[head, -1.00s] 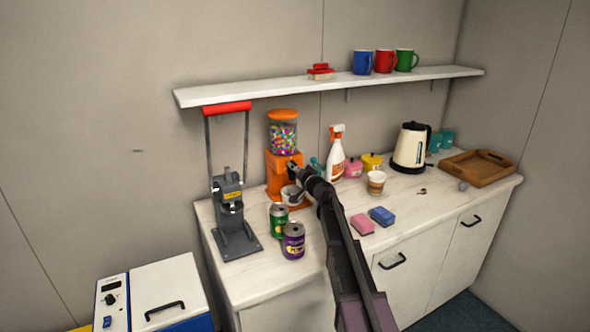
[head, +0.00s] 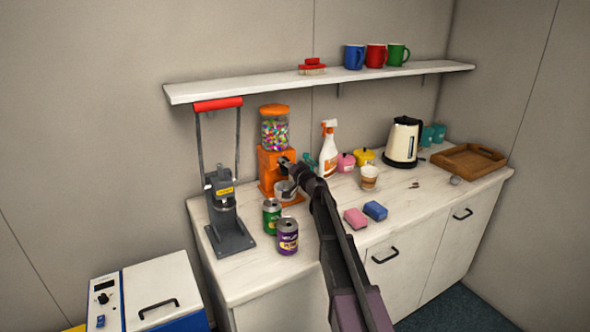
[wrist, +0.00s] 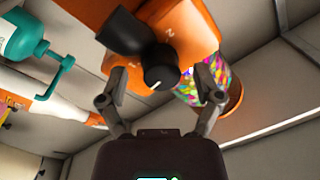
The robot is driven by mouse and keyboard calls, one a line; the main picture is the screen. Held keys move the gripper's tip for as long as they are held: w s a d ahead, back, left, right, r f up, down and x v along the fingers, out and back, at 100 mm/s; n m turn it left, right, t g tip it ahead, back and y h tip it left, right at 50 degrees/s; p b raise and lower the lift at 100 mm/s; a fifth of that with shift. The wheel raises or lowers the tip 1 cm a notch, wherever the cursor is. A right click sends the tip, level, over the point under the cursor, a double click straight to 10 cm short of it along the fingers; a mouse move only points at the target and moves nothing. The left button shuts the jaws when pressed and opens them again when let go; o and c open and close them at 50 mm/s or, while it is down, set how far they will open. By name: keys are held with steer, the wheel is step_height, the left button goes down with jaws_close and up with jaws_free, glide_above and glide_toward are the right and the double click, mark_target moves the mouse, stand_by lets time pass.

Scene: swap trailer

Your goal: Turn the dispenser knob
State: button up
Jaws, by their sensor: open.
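The orange candy dispenser (head: 268,172) stands on the counter, its clear globe full of coloured candies. Its front also shows in the wrist view (wrist: 196,35). Its black knob (wrist: 160,68) has a white pointer mark and lies between my fingertips in that view. My gripper (wrist: 159,76) is open, one finger on each side of the knob, with visible gaps on both sides. In the head view my gripper (head: 285,165) is at the dispenser's front and hides the knob. A small cup (head: 284,190) is at the dispenser's base, partly behind my arm.
A green can (head: 271,217) and a purple can (head: 287,237) stand in front of the dispenser. A grey lever press (head: 228,215) is at left. A spray bottle (head: 328,152) stands at right, and a teal bottle (wrist: 25,40) is close in the wrist view.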

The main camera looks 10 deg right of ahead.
steer(key=s+d+n+p, duration=0.1)
steer(key=s+d+n, duration=0.4)
steer(key=s+n, duration=0.4)
steer(key=s, duration=0.3)
steer(key=shift+s+d+g, duration=0.2)
steer(key=shift+s+g, duration=0.2)
stand_by(0.8)
